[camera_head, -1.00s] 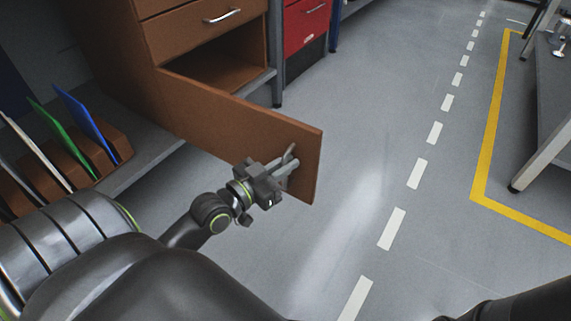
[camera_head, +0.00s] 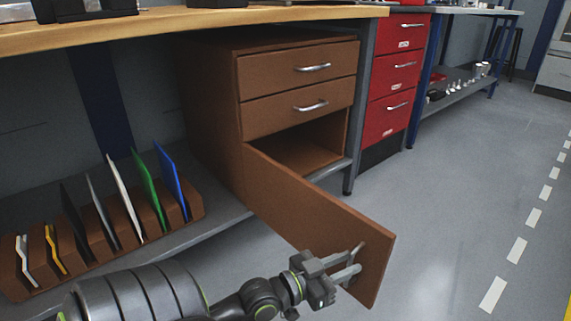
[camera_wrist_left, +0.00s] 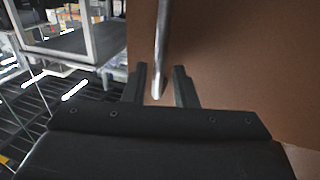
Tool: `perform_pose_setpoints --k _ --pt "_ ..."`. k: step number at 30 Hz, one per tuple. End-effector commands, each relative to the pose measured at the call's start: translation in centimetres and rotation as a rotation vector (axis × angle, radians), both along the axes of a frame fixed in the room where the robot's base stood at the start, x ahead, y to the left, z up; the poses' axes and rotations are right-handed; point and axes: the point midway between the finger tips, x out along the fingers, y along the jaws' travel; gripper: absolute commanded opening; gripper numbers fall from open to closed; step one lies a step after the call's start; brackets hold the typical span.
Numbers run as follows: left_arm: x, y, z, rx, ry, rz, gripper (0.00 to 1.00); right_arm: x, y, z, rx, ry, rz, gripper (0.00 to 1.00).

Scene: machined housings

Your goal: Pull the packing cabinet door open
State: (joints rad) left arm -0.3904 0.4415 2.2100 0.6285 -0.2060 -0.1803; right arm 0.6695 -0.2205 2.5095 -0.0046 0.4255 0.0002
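The brown cabinet (camera_head: 212,120) stands under the workbench, with two drawers above an open compartment (camera_head: 300,155). Its door (camera_head: 310,205) is swung wide open, hinged at the left of the compartment and reaching out toward me. The door's metal handle (camera_head: 356,252) is near its free edge; the handle also shows in the left wrist view (camera_wrist_left: 162,40). My left gripper (camera_head: 345,268) is at the handle. In the left wrist view its fingers (camera_wrist_left: 161,86) are apart, with the handle's end between them and gaps visible beside it. My right gripper is out of view.
A rack (camera_head: 90,262) with several coloured plates stands on the low shelf at left. A red drawer unit (camera_head: 394,85) is to the cabinet's right. The grey floor (camera_head: 450,215) right of the door is clear.

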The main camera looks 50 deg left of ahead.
Motion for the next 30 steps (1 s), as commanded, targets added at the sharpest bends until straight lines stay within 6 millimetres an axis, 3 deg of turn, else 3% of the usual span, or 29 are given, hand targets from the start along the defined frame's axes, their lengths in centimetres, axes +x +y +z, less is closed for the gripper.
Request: perform_pose_setpoints --k 10,21,30 --pt "-5.9 1.3 -0.1 0.002 0.006 0.0 0.25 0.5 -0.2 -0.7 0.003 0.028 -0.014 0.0" --pt "-11.7 2.5 -0.1 0.001 0.005 0.0 0.25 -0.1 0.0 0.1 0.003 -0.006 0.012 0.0" --pt "-14.9 3.2 0.0 0.0 0.001 0.001 0.25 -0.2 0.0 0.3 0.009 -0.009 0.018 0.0"
